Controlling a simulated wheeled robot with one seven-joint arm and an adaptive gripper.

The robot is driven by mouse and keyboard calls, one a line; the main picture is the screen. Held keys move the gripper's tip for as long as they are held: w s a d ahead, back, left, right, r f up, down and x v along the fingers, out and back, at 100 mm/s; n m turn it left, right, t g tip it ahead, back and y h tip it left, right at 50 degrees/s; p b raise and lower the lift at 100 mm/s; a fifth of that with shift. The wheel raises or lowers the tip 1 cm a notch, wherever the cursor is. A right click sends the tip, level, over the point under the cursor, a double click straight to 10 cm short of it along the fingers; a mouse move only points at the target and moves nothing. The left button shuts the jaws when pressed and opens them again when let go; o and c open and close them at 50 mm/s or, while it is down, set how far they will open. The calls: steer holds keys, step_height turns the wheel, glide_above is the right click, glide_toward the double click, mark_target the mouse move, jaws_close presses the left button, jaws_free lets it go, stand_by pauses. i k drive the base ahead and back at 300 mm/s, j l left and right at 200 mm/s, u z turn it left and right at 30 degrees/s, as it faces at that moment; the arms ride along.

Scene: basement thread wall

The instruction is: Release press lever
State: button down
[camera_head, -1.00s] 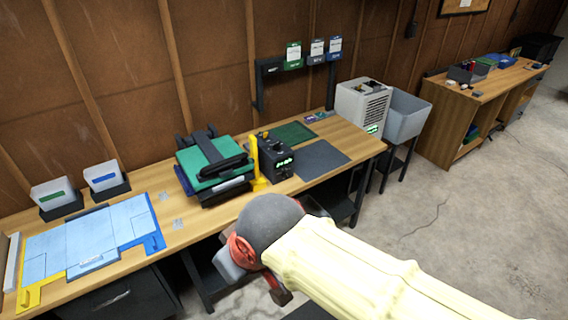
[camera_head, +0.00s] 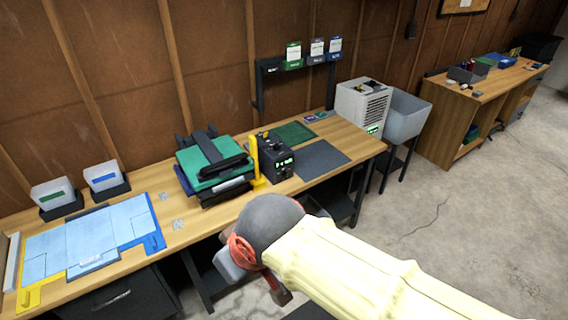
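A heat press (camera_head: 209,163) with green plates and a black top frame stands on the wooden workbench. A yellow upright lever (camera_head: 254,158) stands at its right side, next to a black control box (camera_head: 276,158) with a small lit display. My arm, in a cream sleeve with a dark grey joint, reaches in from the lower right, in front of the bench and below the press. Part of my gripper (camera_head: 268,283) shows beneath the joint, apart from the lever. Its fingertips are mostly hidden, so its opening is unclear.
A blue layout mat (camera_head: 95,236) and two white bins (camera_head: 103,175) are at the bench's left. Dark mats (camera_head: 320,160) lie right of the control box. A grey heater-like unit (camera_head: 362,107) and grey tub (camera_head: 402,115) stand beyond. Floor at right is clear.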

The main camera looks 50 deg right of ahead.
mark_target(253, 140)
steer(key=i+l+z, duration=0.1)
steer(key=z, duration=0.35)
steer(key=i+l+z, duration=0.1)
steer(key=l+z, duration=0.2)
steer(key=z, duration=0.2)
